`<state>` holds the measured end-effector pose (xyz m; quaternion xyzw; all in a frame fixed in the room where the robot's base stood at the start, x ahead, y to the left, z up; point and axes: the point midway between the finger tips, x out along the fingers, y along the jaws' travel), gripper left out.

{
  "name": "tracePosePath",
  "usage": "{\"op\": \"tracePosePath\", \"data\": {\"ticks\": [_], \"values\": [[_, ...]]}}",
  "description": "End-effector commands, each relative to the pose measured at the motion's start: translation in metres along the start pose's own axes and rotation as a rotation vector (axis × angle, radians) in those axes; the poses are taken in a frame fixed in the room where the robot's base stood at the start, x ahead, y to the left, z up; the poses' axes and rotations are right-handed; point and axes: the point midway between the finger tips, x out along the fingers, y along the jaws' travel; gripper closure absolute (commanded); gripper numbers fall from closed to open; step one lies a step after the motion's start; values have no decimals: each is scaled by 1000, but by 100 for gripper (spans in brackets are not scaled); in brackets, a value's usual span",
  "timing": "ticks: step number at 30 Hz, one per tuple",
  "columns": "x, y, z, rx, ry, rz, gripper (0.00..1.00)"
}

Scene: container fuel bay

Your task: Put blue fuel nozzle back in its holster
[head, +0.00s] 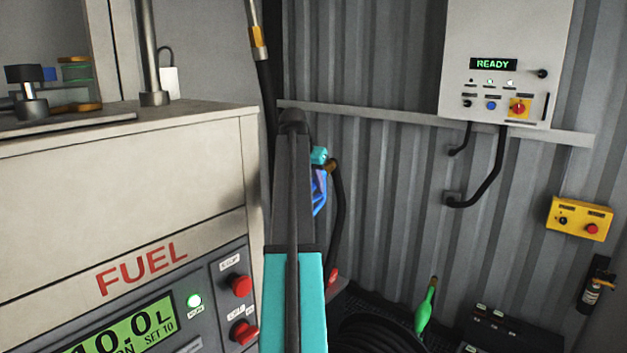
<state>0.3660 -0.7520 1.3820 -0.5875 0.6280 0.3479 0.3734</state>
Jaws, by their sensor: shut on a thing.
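The blue fuel nozzle (319,192) shows just right of my arm in the head view, partly covered by it. A black hose (339,215) runs down from beside it. My gripper (320,157) shows only as a small teal part at the top of the nozzle, and it is shut on the nozzle. My arm hides the fingertips and the nozzle's left side. I cannot make out the holster; the pump's right side is behind my arm.
The fuel pump cabinet (120,190) fills the left. A green nozzle (426,310) stands at the lower right near coiled black hose (380,335). A READY control panel (508,60), yellow button box (580,219) and extinguisher (596,285) are on the corrugated wall.

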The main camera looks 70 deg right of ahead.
Motion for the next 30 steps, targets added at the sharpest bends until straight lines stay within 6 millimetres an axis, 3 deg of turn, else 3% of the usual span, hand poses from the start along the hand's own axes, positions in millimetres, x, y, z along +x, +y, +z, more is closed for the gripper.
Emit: {"op": "tracePosePath", "data": {"ticks": [11,30], "values": [[20,0,12,-1,0,0,100],[25,-2,18,-2,1,-1,100]]}}
